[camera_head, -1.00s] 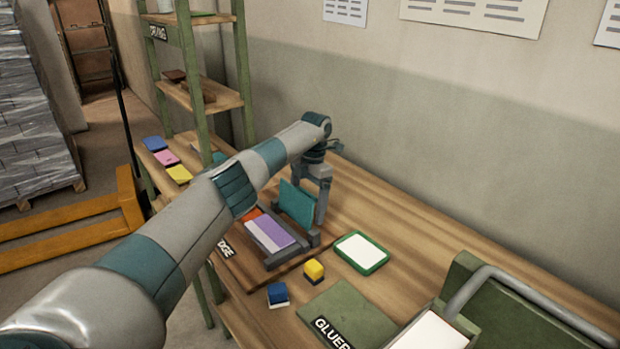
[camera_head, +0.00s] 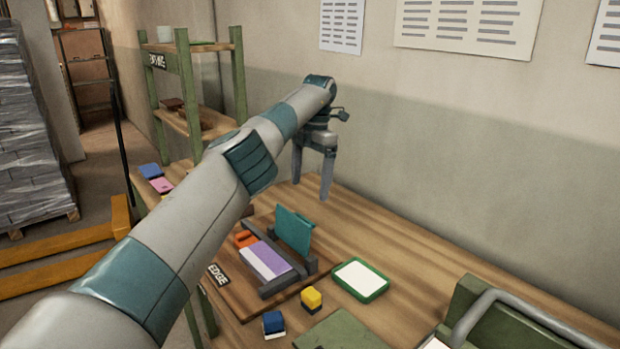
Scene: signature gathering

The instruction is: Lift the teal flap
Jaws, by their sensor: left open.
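The teal flap (camera_head: 294,230) stands upright, tilted slightly back, on the far side of a dark grey frame (camera_head: 284,284) on the wooden bench. A purple and white block (camera_head: 265,261) lies within the frame, with an orange piece (camera_head: 245,239) beside it. My left gripper (camera_head: 311,192) is open and empty, fingers pointing down, raised above and behind the flap and apart from it. My right gripper is not in view.
A green press-like object with a grey handle (camera_head: 500,300) stands at the right. The bench (camera_head: 400,235) is clear toward the wall.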

